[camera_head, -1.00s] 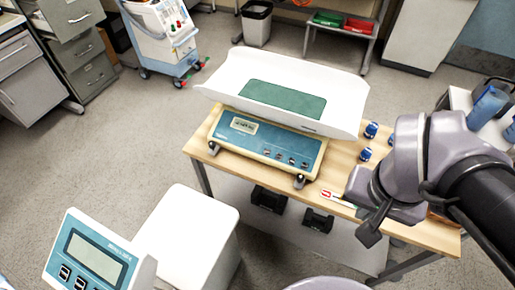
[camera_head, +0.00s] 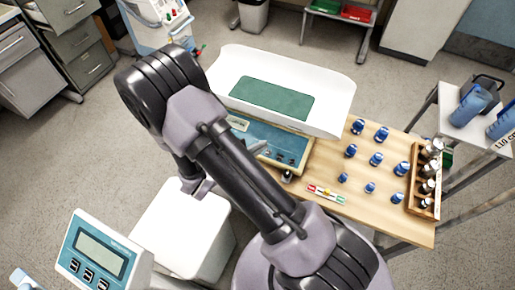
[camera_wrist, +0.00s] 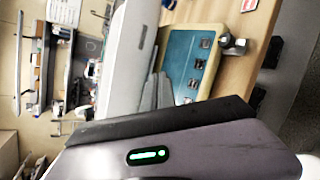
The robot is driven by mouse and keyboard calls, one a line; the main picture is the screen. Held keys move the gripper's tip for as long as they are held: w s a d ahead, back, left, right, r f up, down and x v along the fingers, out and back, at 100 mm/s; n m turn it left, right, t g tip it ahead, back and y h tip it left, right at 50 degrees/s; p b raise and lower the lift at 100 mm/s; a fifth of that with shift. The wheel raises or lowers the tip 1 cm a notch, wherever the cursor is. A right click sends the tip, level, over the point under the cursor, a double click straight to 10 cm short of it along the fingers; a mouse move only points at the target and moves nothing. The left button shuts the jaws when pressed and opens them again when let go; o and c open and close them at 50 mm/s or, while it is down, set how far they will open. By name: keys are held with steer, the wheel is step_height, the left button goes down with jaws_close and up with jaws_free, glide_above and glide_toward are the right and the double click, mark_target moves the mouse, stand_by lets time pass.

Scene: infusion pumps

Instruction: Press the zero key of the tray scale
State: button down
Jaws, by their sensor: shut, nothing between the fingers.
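The tray scale (camera_head: 270,132) stands on the wooden table, with a white tray over a blue front panel. My arm covers the panel's left part in the head view. My gripper (camera_head: 258,147) is at the panel, left of the keys that show. In the wrist view the panel (camera_wrist: 179,55) is turned on its side, with several dark square keys in a row. There my gripper (camera_wrist: 157,82) is shut and empty, its tips beside the panel and the tray's edge. I cannot tell whether it touches, nor read which key is zero.
Another scale's display head (camera_head: 98,252) and white box (camera_head: 182,228) are in front left.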

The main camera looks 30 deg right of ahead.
mark_target(268, 153)
steer(key=shift+d+f, duration=0.1)
steer(key=f+b, duration=0.2)
steer(key=w+d+f+b, duration=0.1)
steer(key=f+b, duration=0.1)
steer(key=f, duration=0.1)
steer(key=d+f+b, duration=0.1)
steer(key=f+b, duration=0.1)
steer(key=shift+w+d+f, duration=0.2)
steer(key=shift+w+f, duration=0.1)
steer(key=shift+w, duration=0.1)
steer(key=shift+w+d+f, duration=0.1)
steer(key=shift+f, duration=0.05)
stand_by(1.7)
steer(key=shift+w+d+f+b, duration=0.15)
steer(key=shift+f+b, duration=0.25)
steer(key=shift+b, duration=0.35)
steer(key=shift+d+f+b, duration=0.1)
steer(key=shift+f+b, duration=0.2)
steer(key=shift+b, duration=0.05)
steer(key=shift+r, duration=0.1)
stand_by(0.4)
steer(key=shift+a+r+p, duration=0.25)
steer(key=shift+r+p, duration=0.15)
steer(key=shift+r, duration=0.2)
